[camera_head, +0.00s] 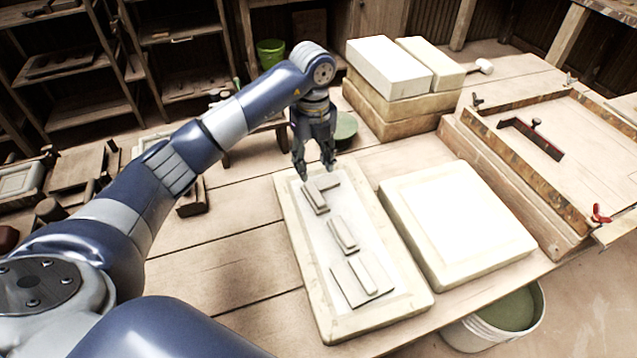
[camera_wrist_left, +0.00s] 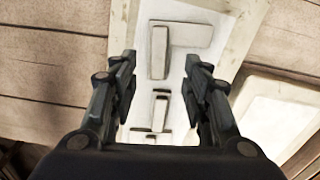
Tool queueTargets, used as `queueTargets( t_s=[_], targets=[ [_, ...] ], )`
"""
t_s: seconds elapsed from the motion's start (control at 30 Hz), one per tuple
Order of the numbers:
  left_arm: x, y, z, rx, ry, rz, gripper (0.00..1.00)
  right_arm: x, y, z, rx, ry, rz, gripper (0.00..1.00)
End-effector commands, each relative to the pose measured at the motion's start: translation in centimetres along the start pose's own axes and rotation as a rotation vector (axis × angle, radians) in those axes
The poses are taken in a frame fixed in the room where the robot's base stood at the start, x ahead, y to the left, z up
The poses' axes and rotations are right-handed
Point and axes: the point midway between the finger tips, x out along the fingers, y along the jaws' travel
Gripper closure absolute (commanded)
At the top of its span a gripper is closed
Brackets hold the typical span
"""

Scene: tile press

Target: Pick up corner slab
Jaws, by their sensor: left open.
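The corner slab (camera_head: 316,197) is a pale grey L-shaped piece at the far end of a long cream board (camera_head: 300,272). In the left wrist view the corner slab (camera_wrist_left: 160,52) has one upright leg and one leg running right from its top. My left gripper (camera_head: 317,173) points down just above the far end of the slab. In the left wrist view my left gripper (camera_wrist_left: 159,58) is open, with its fingers either side of the upright leg and a gap on both sides. I cannot tell its exact height. My right gripper is not in view.
A straight slab piece (camera_head: 343,235) and a wider piece (camera_head: 362,280) lie nearer on the same board. A blank square block (camera_head: 458,220) stands to the right. Stacked blocks (camera_head: 390,105) stand behind, near a green bowl (camera_head: 346,127).

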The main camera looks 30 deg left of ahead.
Motion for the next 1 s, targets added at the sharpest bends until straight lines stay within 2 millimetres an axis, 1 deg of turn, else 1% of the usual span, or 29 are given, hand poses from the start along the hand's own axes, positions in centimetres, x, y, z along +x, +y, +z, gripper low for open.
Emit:
queueTargets(
  t_s=[0.03, 0.1, 0.23, 0.37, 0.5, 0.63, 0.77, 1.0],
  targets=[
    [1.0, 0.1, -0.1, 0.000, 0.003, 0.004, 0.57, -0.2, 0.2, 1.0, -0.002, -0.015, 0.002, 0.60],
    [2.0, 0.1, -0.1, -0.001, 0.003, 0.004, 0.57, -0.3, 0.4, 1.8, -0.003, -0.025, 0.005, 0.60],
    [3.3, 0.1, -0.1, -0.001, 0.001, 0.002, 0.57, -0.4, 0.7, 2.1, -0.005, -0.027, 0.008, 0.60],
    [4.2, 0.1, -0.1, 0.000, 0.001, 0.002, 0.57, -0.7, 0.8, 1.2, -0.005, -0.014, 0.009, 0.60],
    [6.3, 0.1, -0.5, -0.001, 0.004, 0.004, 0.57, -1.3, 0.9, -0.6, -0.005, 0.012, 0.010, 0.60],
    [8.1, 0.1, -0.4, -0.001, 0.002, 0.003, 0.57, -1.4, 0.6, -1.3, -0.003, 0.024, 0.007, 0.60],
    [8.7, 0.0, -0.4, -0.001, 0.000, 0.000, 0.57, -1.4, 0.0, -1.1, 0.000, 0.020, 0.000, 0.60],
    [8.8, 0.0, -0.4, 0.000, 0.000, 0.000, 0.57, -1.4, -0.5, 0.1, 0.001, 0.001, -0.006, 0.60]
  ],
)
